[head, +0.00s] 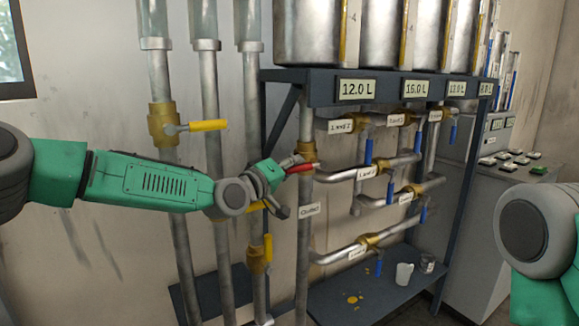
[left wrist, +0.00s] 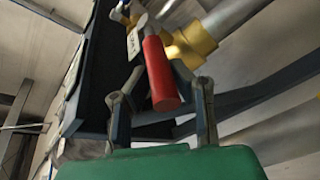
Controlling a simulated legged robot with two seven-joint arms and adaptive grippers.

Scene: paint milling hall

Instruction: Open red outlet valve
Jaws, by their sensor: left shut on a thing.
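The red outlet valve handle (head: 301,168) juts left, roughly level, from a brass valve body (head: 306,151) on the vertical pipe under the tank shelf. A small label (head: 309,210), hard to read, is on the pipe below it. My left gripper (head: 279,180) reaches in from the left and is shut on the handle's outer end. In the left wrist view the red handle (left wrist: 160,78) runs between the two fingers, with the brass body (left wrist: 192,42) behind it. The fingers partly hide the grip in the head view. My right gripper is out of view; only my right arm shows.
Yellow-handled valves (head: 208,125) sit on pipes to the left. Blue-handled valves (head: 368,152) and labelled pipes crowd the right. Steel tanks stand on the shelf (head: 320,88) above. A white mug (head: 404,273) stands on the low shelf. A control cabinet (head: 480,210) is further right.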

